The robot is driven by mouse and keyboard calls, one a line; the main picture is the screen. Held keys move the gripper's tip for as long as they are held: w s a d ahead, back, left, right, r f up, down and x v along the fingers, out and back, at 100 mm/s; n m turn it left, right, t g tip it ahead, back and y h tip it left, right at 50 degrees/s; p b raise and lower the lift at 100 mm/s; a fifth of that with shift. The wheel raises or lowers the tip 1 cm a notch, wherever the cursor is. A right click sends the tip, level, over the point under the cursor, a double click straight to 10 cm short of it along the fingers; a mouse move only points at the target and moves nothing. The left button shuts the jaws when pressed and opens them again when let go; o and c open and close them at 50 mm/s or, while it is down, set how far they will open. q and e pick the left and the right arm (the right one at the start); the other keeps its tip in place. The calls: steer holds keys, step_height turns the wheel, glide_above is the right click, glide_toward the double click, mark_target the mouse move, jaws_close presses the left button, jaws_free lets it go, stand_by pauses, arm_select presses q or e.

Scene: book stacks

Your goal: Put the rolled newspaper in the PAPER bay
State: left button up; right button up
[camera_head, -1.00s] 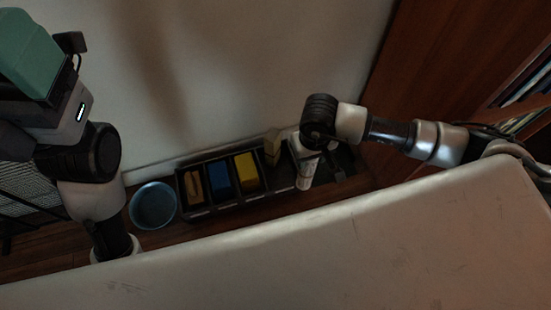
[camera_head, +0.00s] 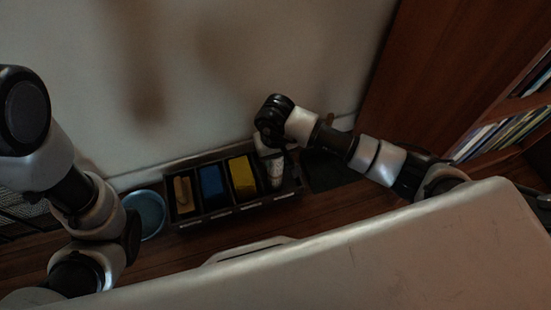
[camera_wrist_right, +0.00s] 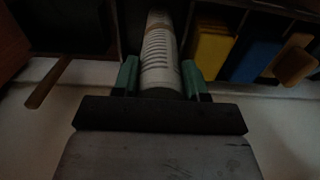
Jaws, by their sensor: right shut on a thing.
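The rolled newspaper (camera_head: 275,170) is a pale printed roll. My right gripper (camera_wrist_right: 160,74) is shut on it, with a green finger on each side in the right wrist view. In the head view the roll stands over the rightmost compartment of a dark bin (camera_head: 236,211), right of the yellow one. In the right wrist view the roll (camera_wrist_right: 159,45) reaches between the bin's dark dividers. I cannot tell how deep its far end is. Labels on the bin's front are too small to read. My left gripper is out of view.
The other compartments hold a yellow block (camera_head: 242,177), a blue block (camera_head: 211,182) and a tan item (camera_head: 184,193). A blue bucket (camera_head: 147,212) stands left of the bin. The wall is close behind, and a bookshelf (camera_head: 500,130) is at right.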

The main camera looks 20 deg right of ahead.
steer(key=shift+f, duration=0.15)
steer(key=o, duration=1.2)
